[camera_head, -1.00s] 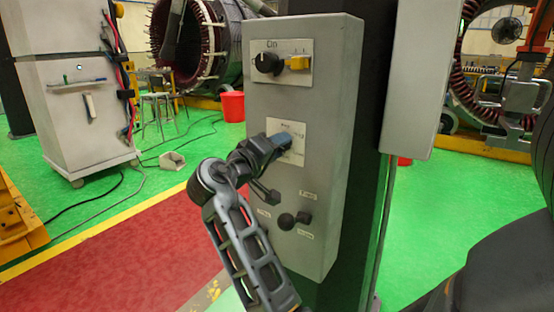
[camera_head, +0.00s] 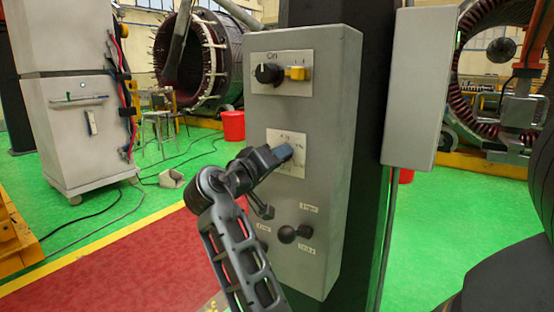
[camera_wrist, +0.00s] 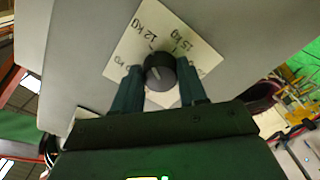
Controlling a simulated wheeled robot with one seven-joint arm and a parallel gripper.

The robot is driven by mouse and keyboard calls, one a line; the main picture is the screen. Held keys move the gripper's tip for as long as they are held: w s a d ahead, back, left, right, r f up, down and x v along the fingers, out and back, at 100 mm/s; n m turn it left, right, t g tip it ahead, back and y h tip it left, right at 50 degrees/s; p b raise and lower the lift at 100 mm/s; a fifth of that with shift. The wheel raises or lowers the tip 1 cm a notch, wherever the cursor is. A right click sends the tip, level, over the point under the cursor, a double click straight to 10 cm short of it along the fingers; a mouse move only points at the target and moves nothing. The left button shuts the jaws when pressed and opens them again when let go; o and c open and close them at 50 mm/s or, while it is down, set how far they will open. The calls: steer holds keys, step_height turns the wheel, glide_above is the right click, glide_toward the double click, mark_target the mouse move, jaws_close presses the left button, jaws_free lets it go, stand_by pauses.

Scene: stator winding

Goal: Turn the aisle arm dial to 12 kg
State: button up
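The grey control box (camera_head: 318,215) carries a white dial plate (camera_head: 299,165) in its middle. In the wrist view the plate (camera_wrist: 205,58) shows "12 kg" above the dial and "15 kg" to the upper right; other labels are partly hidden. The round dark dial (camera_wrist: 160,72) lies between the two fingers of my gripper (camera_wrist: 161,80), which appear closed against its sides. I cannot tell which mark the dial points to. In the head view my gripper (camera_head: 283,153) covers the dial.
A black knob (camera_head: 268,74) and a yellow switch (camera_head: 297,73) are on the upper plate. A black ball-ended lever (camera_head: 288,234) sits below the dial plate. A second grey box (camera_head: 416,90) is mounted to the right.

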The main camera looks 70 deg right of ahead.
steer(key=o, duration=0.5)
steer(key=shift+c, duration=0.2)
steer(key=v, duration=0.7)
steer(key=shift+a, duration=0.4)
